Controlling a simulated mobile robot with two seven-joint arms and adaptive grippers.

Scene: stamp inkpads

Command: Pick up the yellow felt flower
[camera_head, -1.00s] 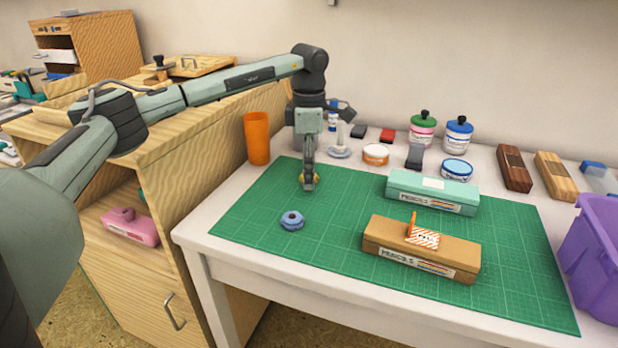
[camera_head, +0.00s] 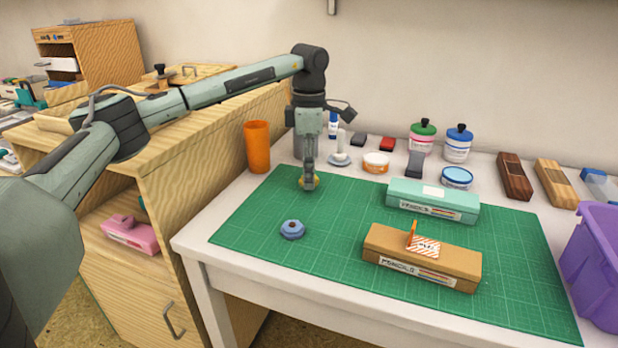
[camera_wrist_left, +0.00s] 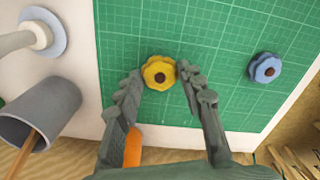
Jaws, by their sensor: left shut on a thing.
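The yellow felt flower (camera_wrist_left: 159,72) with a brown centre is between the two fingertips of my left gripper (camera_wrist_left: 161,74) in the left wrist view. The fingertips press on it from both sides. In the head view my left gripper (camera_head: 309,186) points straight down at the mat's back left part, and only a bit of the yellow flower (camera_head: 302,182) shows beside the fingers. The flower is at or very near the mat; I cannot tell whether it touches it. My right gripper is not in view.
A blue felt flower (camera_head: 292,229) lies on the green cutting mat (camera_head: 262,205). A teal pencil box (camera_head: 410,194) and a brown pencil box (camera_head: 400,247) stand to the right. An orange cup (camera_head: 257,147) stands left of the mat. A purple bin (camera_head: 595,255) is at far right.

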